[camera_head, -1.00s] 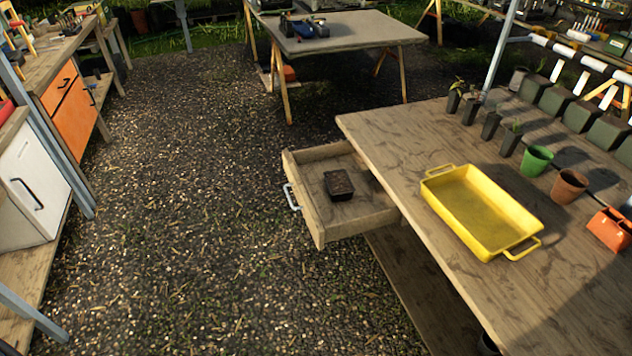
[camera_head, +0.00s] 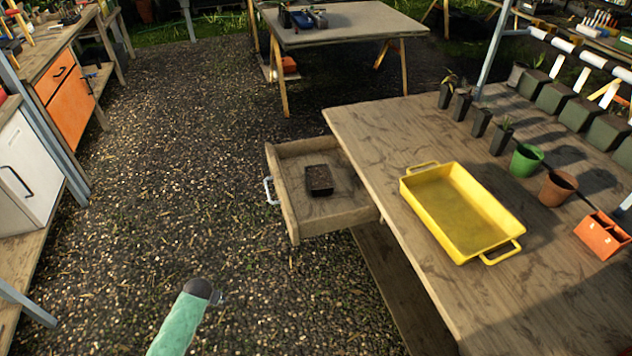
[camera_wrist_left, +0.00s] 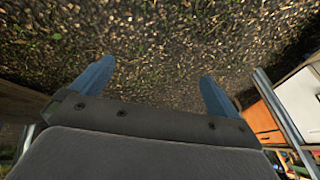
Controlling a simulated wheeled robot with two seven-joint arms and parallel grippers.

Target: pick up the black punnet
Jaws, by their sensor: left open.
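The black punnet (camera_head: 319,181) is a small dark rectangular tray with dark brown filling. It sits upright inside the open wooden drawer (camera_head: 290,208), in the head view. Part of my left arm, green with a dark end, shows at the bottom of the head view, in front of the drawer and apart from it. My left gripper (camera_wrist_left: 155,86) shows in the left wrist view with its two blue fingers spread wide and only gravel beyond them. The punnet is not in the wrist view. My right gripper is not in view.
The drawer has a metal handle (camera_head: 270,190) and juts from the wooden table (camera_head: 375,130). A yellow tray (camera_head: 408,192), a green pot (camera_head: 526,160), a brown pot (camera_head: 557,189) and an orange box (camera_head: 600,236) stand on the table. Open gravel lies left of the drawer.

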